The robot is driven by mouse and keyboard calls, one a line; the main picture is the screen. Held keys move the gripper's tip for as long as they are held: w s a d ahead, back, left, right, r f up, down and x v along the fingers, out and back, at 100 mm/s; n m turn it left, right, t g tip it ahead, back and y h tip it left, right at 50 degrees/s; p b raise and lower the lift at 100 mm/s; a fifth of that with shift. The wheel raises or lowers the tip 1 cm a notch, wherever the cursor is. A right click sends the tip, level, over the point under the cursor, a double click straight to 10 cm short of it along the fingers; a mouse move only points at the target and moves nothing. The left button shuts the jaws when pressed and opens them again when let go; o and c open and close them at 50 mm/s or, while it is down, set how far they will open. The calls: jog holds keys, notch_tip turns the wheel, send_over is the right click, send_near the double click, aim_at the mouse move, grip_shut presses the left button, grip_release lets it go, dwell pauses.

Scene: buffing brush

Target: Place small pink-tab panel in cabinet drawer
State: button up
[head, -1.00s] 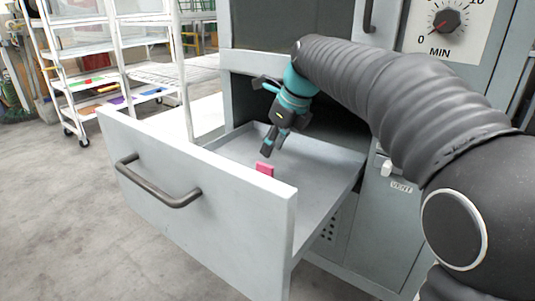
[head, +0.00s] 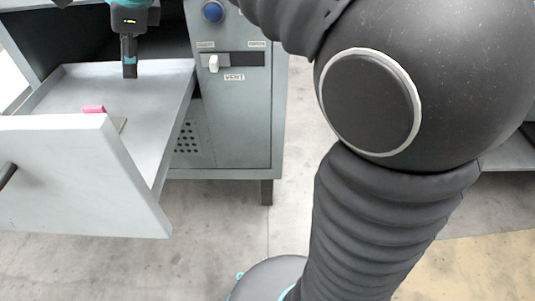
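The cabinet drawer (head: 135,160) is pulled out at the left of the head view. The small panel's pink tab (head: 93,109) shows just behind the drawer front, inside the drawer. A thin tan edge (head: 120,125) beside it looks like part of the panel; the rest is hidden by the drawer front. My gripper (head: 130,74) hangs over the back of the drawer, fingers pointing down, apart from the pink tab. Its fingers overlap from this side, so I cannot tell how far apart they are. Nothing shows between them.
The cabinet (head: 232,130) stands behind the drawer, with a blue button (head: 213,12) and a white vent switch (head: 213,63). The dark drawer handle (head: 7,174) is at the left edge. Grey floor (head: 220,230) lies open in front.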

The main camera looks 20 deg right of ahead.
jog(key=s+d+f+n+t+h, duration=0.1)
jog(key=s+d+f+n, duration=0.6)
jog(key=s+d+n, duration=0.2)
jog(key=s+d+f+n+t+h, duration=0.1)
jog(key=s+d+f+n+h, duration=0.1)
jog(key=s+d+f+n, duration=0.6)
jog(key=s+d+n, duration=0.1)
jog(key=s+d, duration=0.1)
jog(key=s, duration=0.2)
jog(key=shift+s+d+t, duration=0.25)
jog(key=shift+t, duration=0.15)
